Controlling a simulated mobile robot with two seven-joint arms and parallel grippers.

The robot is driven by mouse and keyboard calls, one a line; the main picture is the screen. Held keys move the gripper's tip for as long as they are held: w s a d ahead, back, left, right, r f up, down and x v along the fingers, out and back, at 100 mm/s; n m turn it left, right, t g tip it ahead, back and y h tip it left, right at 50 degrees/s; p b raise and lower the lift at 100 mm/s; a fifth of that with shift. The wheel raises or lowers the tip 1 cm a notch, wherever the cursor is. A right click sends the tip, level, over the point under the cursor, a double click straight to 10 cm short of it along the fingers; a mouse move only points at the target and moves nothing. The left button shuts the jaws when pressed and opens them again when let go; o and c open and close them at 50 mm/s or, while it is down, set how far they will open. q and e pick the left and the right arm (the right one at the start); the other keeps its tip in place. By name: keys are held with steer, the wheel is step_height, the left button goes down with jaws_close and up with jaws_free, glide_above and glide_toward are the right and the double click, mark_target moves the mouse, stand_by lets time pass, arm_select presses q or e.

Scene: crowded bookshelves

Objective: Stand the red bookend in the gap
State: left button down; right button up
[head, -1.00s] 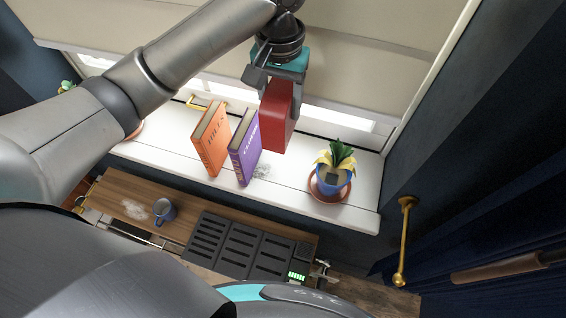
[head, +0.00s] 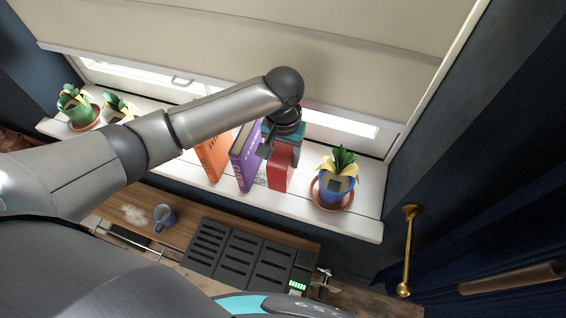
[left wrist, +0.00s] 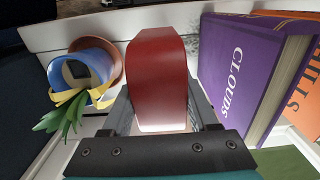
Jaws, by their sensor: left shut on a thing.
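The red bookend (head: 280,172) is upright at the windowsill, between the purple book (head: 246,160) and the blue plant pot (head: 335,186). I cannot tell whether its base touches the sill. My left gripper (head: 283,150) is shut on it from above. In the left wrist view the red bookend (left wrist: 158,80) sits between the fingers (left wrist: 160,112). There the purple book, titled CLOUDS (left wrist: 245,70), is close on its right with a narrow gap, and the potted plant (left wrist: 85,75) is on its left. My right gripper is not in view.
An orange book (head: 213,160) leans beside the purple one. The white windowsill (head: 370,222) has a bare strip at its front. More potted plants (head: 76,105) stand at the far left. Below are a wooden surface with a mug (head: 163,214) and a black slotted tray (head: 240,250).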

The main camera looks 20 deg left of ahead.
arm_select(q)
steer(key=shift+f, duration=1.75)
steer(key=shift+f, duration=0.1)
steer(key=shift+c, duration=0.8)
jaws_free()
steer(key=shift+f, duration=0.1)
step_height(320, 180, up, 12)
steer(key=shift+r+p, duration=0.15)
steer(key=shift+p, duration=0.2)
steer(key=shift+s, duration=0.1)
